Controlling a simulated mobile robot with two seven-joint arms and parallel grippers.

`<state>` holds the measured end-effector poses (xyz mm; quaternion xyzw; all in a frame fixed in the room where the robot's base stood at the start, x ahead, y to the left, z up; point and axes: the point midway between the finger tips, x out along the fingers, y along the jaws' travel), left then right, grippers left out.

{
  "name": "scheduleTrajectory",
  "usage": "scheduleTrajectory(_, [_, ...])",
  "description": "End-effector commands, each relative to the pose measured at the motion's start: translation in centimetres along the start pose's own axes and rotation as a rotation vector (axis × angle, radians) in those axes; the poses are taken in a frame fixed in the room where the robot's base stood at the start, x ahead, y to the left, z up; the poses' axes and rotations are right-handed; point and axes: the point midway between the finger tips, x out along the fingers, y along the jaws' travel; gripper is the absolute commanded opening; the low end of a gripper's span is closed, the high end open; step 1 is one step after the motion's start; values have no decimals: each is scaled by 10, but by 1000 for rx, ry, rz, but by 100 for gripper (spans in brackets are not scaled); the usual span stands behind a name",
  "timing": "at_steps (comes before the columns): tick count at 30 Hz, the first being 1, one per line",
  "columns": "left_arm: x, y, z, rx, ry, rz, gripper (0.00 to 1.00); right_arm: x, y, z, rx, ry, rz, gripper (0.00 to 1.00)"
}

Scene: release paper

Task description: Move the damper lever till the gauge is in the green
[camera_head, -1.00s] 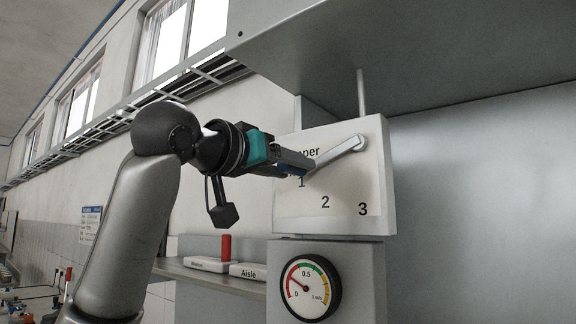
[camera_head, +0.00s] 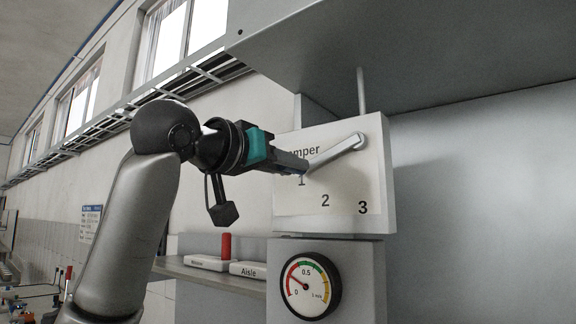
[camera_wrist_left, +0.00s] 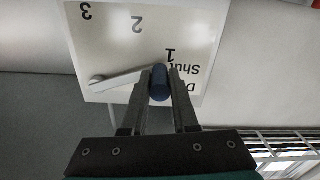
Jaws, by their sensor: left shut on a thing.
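The damper lever (camera_head: 336,153) is a grey bar on a white panel (camera_head: 290,208) marked 1, 2 and 3. It runs from its pivot at upper right down-left to just above the 1. My left gripper (camera_head: 306,168) is shut on the lever's blue knob (camera_wrist_left: 159,82), which sits between both fingers in the left wrist view. The knob is hidden behind the fingers in the head view. The round gauge (camera_head: 310,286) below has red, green and yellow arcs; its needle points left, into the red arc. My right gripper is not in view.
A metal hood (camera_head: 430,50) overhangs the panel. A shelf (camera_head: 215,276) at left carries a red cylinder (camera_head: 226,246) and white label blocks, one reading Aisle (camera_head: 248,269). Open space lies in front of the panel.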

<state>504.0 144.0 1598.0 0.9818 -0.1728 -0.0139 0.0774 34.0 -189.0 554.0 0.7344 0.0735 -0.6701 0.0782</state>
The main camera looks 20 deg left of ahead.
Motion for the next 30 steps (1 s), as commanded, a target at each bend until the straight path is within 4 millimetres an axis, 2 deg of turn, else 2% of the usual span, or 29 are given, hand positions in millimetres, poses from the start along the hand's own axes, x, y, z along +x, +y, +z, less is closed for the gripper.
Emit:
scheduleTrajectory(23, [0,0,0,-2,1,1,0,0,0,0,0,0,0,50])
scheduleTrajectory(30, [0,5,18,-148,1,4,0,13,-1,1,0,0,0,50])
